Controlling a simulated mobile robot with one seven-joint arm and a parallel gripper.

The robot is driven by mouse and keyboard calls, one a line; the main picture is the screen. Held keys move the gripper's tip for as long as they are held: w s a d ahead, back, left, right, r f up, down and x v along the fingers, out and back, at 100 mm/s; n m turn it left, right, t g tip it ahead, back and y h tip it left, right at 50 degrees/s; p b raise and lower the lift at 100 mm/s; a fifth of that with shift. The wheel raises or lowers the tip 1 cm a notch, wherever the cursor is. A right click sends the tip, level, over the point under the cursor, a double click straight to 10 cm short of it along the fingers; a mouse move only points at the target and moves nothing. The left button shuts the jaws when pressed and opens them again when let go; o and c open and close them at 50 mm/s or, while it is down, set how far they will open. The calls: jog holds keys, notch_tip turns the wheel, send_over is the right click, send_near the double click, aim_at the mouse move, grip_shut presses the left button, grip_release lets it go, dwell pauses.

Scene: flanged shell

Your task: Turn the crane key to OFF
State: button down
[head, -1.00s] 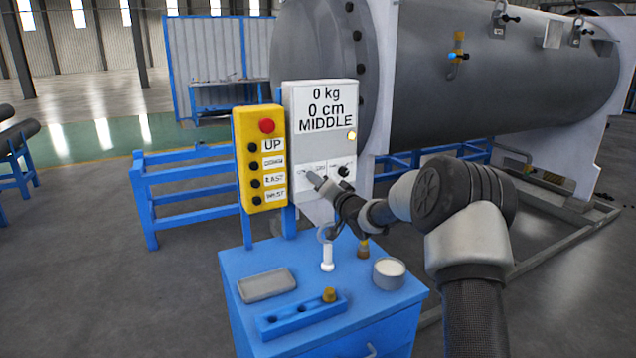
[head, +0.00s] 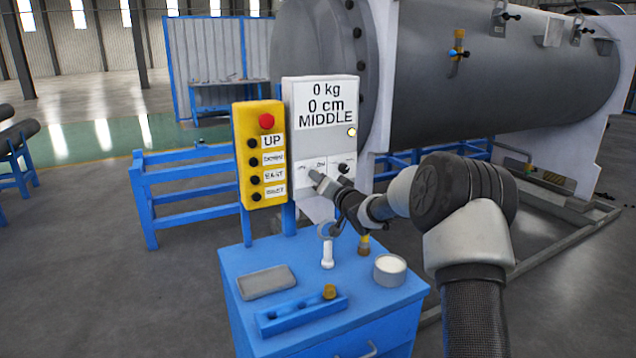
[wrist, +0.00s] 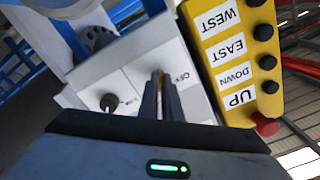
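The white crane box (head: 297,125) reads 0 kg, 0 cm, MIDDLE. Its lower panel carries an ON label (head: 320,163); in the wrist view a partly covered OFF label (wrist: 182,78) shows beside the fingers. My gripper (head: 316,177) reaches in from the right, with its fingertips at this panel. In the wrist view my gripper (wrist: 161,78) has its two fingers close together, with a thin brass-coloured bit, seemingly the crane key (wrist: 161,73), between the tips. The fingers hide most of the key, so its angle cannot be read.
A black knob (head: 344,168) sits just right of the fingers. The yellow button box (head: 243,155) with a red button stands to the left. Below is a blue cabinet (head: 235,268) bearing a white bolt (head: 327,252), a round tin (head: 390,271) and a grey tray (head: 267,282).

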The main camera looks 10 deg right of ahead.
jog(key=n+b, duration=1.1)
jog(key=n, duration=0.5)
dwell(0.5)
jog(key=c, duration=2)
grip_release()
jog(key=shift+s, duration=0.15)
jog(key=p+v, duration=0.1)
jog(key=v, duration=1.6)
jog(key=shift+s+r, duration=0.1)
